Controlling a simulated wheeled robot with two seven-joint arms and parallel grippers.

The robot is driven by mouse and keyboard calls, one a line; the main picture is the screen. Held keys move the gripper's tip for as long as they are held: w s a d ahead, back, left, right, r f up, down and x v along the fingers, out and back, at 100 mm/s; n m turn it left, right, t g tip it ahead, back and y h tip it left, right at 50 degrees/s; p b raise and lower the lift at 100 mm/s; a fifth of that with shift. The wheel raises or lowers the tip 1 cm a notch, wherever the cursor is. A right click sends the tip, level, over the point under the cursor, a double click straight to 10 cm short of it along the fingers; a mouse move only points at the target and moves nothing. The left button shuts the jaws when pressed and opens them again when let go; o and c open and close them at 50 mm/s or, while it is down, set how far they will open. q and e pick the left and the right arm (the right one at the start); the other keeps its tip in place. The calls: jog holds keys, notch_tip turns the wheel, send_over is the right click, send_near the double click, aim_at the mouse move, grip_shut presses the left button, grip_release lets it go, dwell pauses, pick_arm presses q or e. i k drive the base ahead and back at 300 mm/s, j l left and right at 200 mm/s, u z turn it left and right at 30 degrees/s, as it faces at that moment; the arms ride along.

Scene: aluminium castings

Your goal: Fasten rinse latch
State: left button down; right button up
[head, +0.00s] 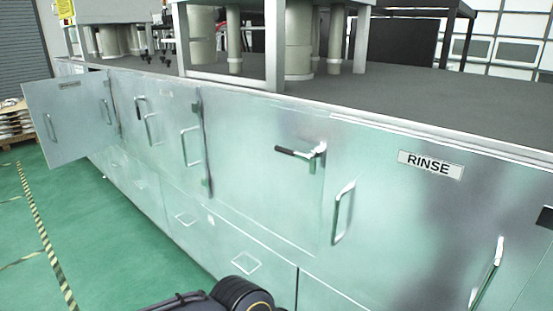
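The RINSE label (430,165) is on a brushed-metal cabinet door (400,225) at the right of the head view. A latch (301,153) with a silver pivot and a black-gripped lever sits near that door's left edge. Its lever lies nearly level and points left, over the neighbouring panel. A silver bar handle (343,212) is below and right of the latch. I cannot tell whether the rinse door is fully flush.
A second door (68,118) stands swung open at the far left. Another latch (139,106) has its black lever hanging down. The dark worktop (430,105) carries metal frames and cylinders. The green floor (100,230) in front of the cabinets at left is clear.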

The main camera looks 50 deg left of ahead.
aim_at(312, 158)
jog(key=u, duration=1.6)
